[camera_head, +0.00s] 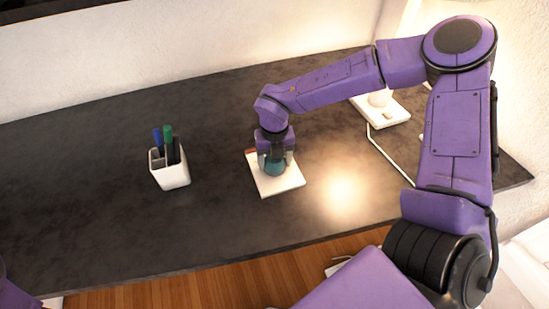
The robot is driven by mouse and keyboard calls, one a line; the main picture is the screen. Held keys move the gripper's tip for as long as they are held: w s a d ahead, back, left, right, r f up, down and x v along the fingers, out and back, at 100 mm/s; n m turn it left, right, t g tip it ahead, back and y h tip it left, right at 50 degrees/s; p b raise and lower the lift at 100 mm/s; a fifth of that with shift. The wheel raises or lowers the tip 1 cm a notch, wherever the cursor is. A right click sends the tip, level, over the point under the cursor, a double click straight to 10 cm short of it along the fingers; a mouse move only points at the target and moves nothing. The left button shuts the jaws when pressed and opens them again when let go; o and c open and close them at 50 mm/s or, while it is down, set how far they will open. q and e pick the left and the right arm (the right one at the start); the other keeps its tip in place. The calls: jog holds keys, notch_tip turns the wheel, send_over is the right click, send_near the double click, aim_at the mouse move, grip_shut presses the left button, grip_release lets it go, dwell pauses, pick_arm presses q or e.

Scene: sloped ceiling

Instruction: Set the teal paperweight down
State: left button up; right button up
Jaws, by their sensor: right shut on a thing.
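The teal paperweight (274,167) is a small rounded teal object over the white square pad or paper stack (286,184) on the dark desk. My right gripper (275,160) points down and is shut on the paperweight, with a finger on each side of it. The paperweight's top is hidden by the gripper. I cannot tell whether its underside touches the white pad. Part of my left arm (14,296) shows at the lower left corner; its gripper is out of view.
A white pen cup (171,174) with blue, green and dark pens stands left of the pad. A white lamp base (388,110) with a cable stands at the back right. The dark desk (80,190) is clear at left. Its front edge borders a wooden floor (200,290).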

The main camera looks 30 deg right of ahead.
jog(key=o, duration=1.3)
jog(key=shift+o, duration=0.2)
notch_tip(320, 180, up, 12)
jog(key=shift+r+b, duration=0.15)
jog(key=shift+b, duration=0.15)
